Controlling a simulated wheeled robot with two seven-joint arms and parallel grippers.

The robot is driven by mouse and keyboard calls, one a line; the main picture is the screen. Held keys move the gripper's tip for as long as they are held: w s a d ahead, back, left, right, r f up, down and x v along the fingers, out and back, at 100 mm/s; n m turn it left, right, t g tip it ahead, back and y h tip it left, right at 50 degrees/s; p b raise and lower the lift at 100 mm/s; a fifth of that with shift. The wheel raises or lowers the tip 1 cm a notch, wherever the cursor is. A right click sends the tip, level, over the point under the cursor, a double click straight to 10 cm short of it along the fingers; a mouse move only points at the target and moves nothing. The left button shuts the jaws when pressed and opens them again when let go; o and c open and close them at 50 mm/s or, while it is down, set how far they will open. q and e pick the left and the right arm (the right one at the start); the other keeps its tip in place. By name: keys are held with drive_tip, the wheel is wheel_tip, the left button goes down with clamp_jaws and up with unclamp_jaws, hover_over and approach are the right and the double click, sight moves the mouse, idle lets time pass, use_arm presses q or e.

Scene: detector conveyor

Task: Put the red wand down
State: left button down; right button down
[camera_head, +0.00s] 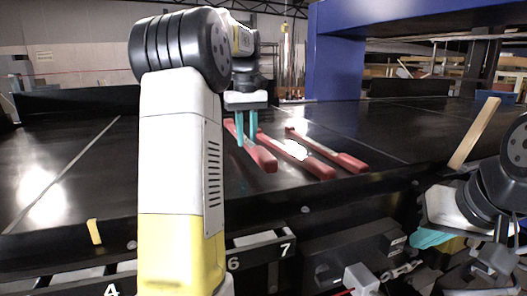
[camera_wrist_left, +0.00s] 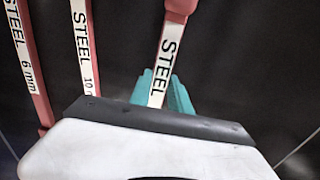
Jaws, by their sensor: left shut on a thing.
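Three red wands lie side by side on the dark conveyor in the head view: the left one (camera_head: 264,158), a middle one (camera_head: 315,166) and a right one (camera_head: 348,161). My left gripper (camera_head: 246,142), with teal fingers, points down and is shut on the left wand. In the left wrist view the fingers (camera_wrist_left: 161,80) sit either side of this wand's white "STEEL" label (camera_wrist_left: 168,48). Two wands labelled "STEEL 6 mm" (camera_wrist_left: 27,60) and "STEEL 10" (camera_wrist_left: 83,45) lie to its left. Whether the held wand touches the belt is unclear.
A blue detector frame (camera_head: 337,60) stands behind the belt. A numbered ledge (camera_head: 262,252) with 4, 6 and 7 runs along the front. A tan stick (camera_head: 474,133) leans at the right. Dark belt (camera_head: 80,140) lies clear to the left.

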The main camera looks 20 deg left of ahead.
sight(247, 162)
use_arm(q)
drive_tip(key=shift+s+f, duration=0.1)
drive_tip(key=shift+f, duration=2.15)
drive_tip(key=c, duration=1.2)
unclamp_jaws()
drive_tip(key=shift+f, duration=0.1)
wheel_tip(247, 162, up, 12)
drive_tip(key=shift+r, duration=0.15)
